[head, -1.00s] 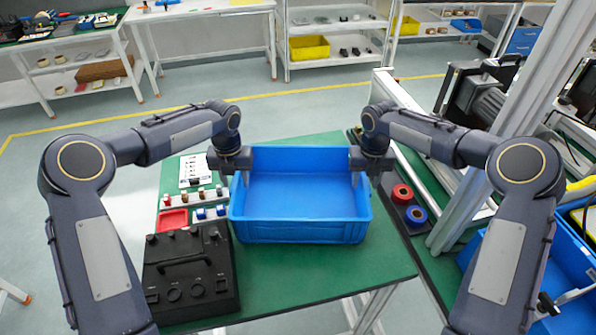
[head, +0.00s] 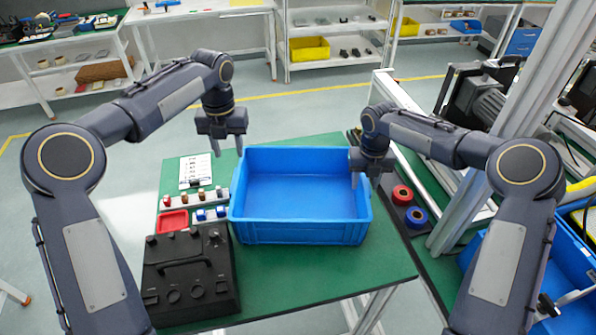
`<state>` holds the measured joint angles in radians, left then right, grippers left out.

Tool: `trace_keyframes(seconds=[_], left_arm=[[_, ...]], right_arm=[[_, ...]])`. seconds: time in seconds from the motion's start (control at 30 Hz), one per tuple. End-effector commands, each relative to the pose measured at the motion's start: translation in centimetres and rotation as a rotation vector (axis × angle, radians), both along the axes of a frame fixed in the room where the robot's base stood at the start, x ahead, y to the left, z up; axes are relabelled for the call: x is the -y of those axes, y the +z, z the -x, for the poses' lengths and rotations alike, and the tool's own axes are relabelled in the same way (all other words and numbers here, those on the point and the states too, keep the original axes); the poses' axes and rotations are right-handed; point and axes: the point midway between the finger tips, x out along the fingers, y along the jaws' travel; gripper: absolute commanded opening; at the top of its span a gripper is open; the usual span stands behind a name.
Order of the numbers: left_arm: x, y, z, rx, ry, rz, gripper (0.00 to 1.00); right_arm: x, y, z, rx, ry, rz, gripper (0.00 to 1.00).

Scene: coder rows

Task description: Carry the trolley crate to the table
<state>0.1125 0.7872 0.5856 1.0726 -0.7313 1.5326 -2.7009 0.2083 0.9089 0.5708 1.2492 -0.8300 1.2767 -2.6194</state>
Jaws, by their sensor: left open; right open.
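The blue crate (head: 300,233) is empty and sits upright on the green table (head: 330,278), near its right side. My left gripper (head: 229,150) is open and empty. It is raised above the crate's far left corner, apart from it, with its fingers pointing down. My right gripper (head: 369,183) is open at the crate's right wall, its fingers close to the rim. I cannot tell whether they touch the rim.
A black control box (head: 190,270) stands left of the crate. A red tray (head: 173,221), small parts and a white sheet (head: 196,171) lie behind it. Red and blue rolls (head: 402,194) lie to the right beside a metal post (head: 480,170). The table's front right is clear.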

Motion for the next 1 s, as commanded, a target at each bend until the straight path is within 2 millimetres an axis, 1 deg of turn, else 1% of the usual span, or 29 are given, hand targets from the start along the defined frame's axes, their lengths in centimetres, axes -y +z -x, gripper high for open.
trace_keyframes(seconds=[0.17, 0.4, 0.5, 0.6, 0.7, 0.8, 1.0], left_arm=[[0.0, 0.2, 0.0, 0.0, 0.0, 0.0, 0.41], [0.0, 0.2, 0.0, 0.0, 0.0, 0.0, 0.41], [0.0, 0.2, 0.0, 0.0, 0.0, 0.0, 0.41], [0.0, 0.2, 0.0, 0.0, 0.0, 0.0, 0.41], [0.0, 0.2, 0.0, 0.0, 0.0, 0.0, 0.41], [0.0, 0.2, 0.0, 0.0, 0.0, 0.0, 0.41], [0.0, 0.2, 0.0, 0.0, 0.0, 0.0, 0.41]], right_arm=[[0.0, 2.2, -0.1, 0.006, -0.002, 0.001, 0.41], [0.0, 7.3, -0.1, 0.007, -0.002, 0.0, 0.41], [0.0, 9.2, -0.1, 0.005, 0.0, -0.001, 0.41], [0.0, 10.6, -0.1, 0.004, -0.001, 0.0, 0.41], [0.0, 11.5, 0.0, 0.002, 0.0, 0.0, 0.41], [0.0, 11.9, 0.0, 0.001, 0.0, 0.0, 0.41], [0.0, 11.9, 0.0, 0.001, 0.0, 0.0, 0.41]])
